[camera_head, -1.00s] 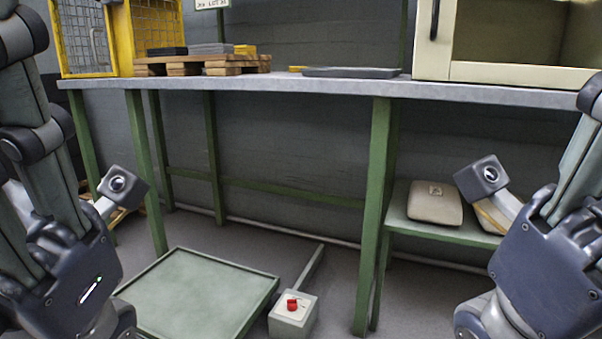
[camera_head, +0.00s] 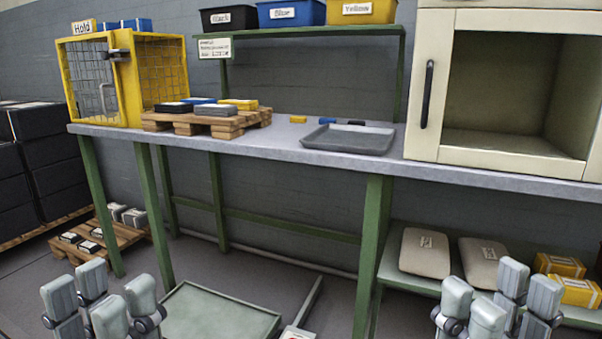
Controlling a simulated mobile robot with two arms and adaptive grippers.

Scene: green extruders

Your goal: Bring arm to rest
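My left gripper (camera_head: 103,308) shows at the lower left of the head view, its several grey fingers pointing up and spread apart with nothing between them. My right gripper (camera_head: 497,305) shows at the lower right in the same pose, also spread and empty. Both are in front of the workbench (camera_head: 285,147) and below its top, touching nothing that I can see. The rest of both arms is outside the picture.
On the bench are a yellow mesh cage (camera_head: 122,85), a wooden pallet (camera_head: 205,125) with blocks, a grey tray (camera_head: 348,138) and an open cream cabinet (camera_head: 505,100). Bins (camera_head: 290,13) stand above. Sacks (camera_head: 425,252) lie on the lower shelf. A green platform (camera_head: 220,315) is on the floor.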

